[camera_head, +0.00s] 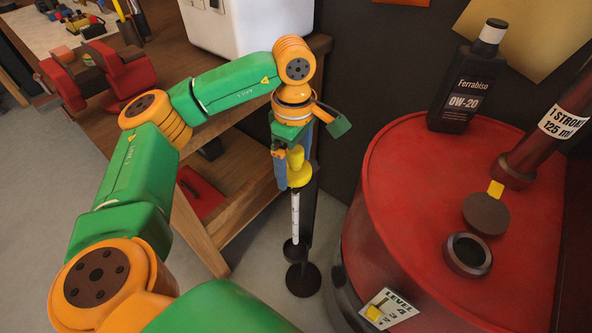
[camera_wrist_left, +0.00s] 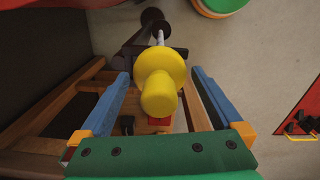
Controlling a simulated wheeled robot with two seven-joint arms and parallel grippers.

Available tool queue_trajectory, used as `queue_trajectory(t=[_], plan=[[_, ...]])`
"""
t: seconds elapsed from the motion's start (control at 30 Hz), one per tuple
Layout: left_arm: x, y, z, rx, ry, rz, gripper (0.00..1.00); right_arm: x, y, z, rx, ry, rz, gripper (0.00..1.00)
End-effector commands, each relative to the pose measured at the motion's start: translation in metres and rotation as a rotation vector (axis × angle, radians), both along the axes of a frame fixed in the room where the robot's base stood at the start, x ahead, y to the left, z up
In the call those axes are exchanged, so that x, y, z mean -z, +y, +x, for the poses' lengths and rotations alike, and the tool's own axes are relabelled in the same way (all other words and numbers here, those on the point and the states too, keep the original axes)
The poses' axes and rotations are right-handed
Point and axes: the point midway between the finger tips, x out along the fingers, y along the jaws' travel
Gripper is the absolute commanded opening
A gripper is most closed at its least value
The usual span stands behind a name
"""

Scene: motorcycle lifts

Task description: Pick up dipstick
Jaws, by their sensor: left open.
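The dipstick has a yellow handle (camera_head: 297,168) and a pale marked rod (camera_head: 295,215) that runs down to a black stand (camera_head: 303,279) on the floor. It appears upright. My left gripper (camera_head: 293,178) is above the stand with its blue fingers open on either side of the handle. In the left wrist view the yellow handle (camera_wrist_left: 160,92) sits between the two spread fingers, with a gap visible on each side. The rod is mostly hidden behind the handle there. My right gripper is not in view.
A red drum (camera_head: 400,180) stands to the right, holding a black oil bottle (camera_head: 466,90) and a dark round opening (camera_head: 467,255). A wooden workbench (camera_head: 225,205) is at the left, with a red vise (camera_head: 105,75) on top. Grey floor is free in front.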

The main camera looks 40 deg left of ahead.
Motion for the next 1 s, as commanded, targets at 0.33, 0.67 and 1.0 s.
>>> queue_trajectory(t=[0.33,0.67,1.0], plan=[[0.001,0.0,0.0,0.0,-0.001,-0.001,0.62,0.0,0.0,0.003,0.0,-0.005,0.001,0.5],[0.001,0.0,0.0,0.0,-0.001,-0.001,0.0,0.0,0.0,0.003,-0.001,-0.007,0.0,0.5],[-0.018,-0.001,0.001,0.0,-0.006,-0.003,0.0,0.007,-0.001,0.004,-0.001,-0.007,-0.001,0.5]])
